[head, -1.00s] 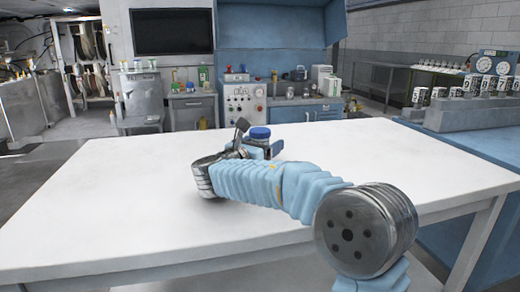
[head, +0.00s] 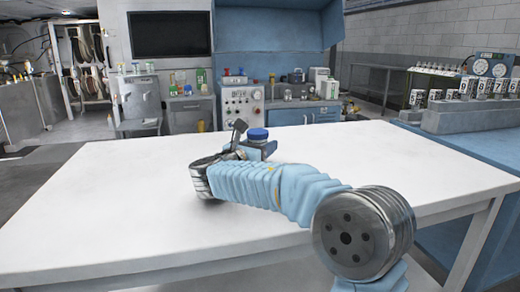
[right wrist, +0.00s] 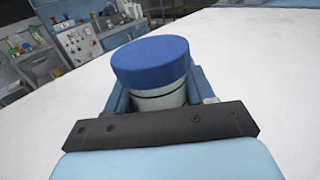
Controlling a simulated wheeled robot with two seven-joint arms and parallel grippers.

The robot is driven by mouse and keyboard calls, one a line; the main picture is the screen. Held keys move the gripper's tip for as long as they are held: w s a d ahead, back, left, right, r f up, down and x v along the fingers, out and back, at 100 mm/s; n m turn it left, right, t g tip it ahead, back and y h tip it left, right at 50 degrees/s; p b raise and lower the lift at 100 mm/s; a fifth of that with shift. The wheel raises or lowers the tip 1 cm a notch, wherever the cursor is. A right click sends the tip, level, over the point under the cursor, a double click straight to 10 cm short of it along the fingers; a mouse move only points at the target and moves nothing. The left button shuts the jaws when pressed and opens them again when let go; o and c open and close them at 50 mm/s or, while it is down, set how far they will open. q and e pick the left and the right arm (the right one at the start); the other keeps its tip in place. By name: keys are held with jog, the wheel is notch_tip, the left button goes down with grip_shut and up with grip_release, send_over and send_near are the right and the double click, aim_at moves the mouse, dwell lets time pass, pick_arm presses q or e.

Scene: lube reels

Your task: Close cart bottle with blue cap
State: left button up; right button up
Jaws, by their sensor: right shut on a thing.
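A bottle (right wrist: 158,100) with a blue cap (right wrist: 150,61) stands between the fingers of my right gripper (right wrist: 155,100) in the right wrist view. The cap sits on top of the bottle, above the fingers; whether it is tight cannot be told. In the head view the blue cap (head: 258,134) shows above my right gripper (head: 262,149) near the far side of the white table. My right gripper is shut on the bottle below the cap. The bottle's lower part is hidden by the gripper and arm. My left gripper is not in view.
The white table (head: 120,215) is otherwise clear on the left and right. A bench with gauges and several numbered containers (head: 470,108) stands at the right. Behind the table are a control panel (head: 241,100), blue cabinets (head: 305,113) and a dark screen (head: 170,33).

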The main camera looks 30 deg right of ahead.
aim_at(260, 136)
jog(key=shift+r, duration=0.45)
jog(key=s+r, duration=0.1)
jog(key=r, duration=0.1)
jog(key=s+a+r, duration=0.1)
jog(key=r, duration=0.1)
jog(key=s+a+r, duration=0.1)
jog(key=r, duration=0.2)
jog(key=shift+s, duration=0.35)
jog(key=s+a+r, duration=0.4)
jog(key=s, duration=0.4)
jog(key=shift+s+a+r+b, duration=0.3)
jog(key=shift+a+r+b, duration=0.05)
jog(key=shift+a, duration=0.05)
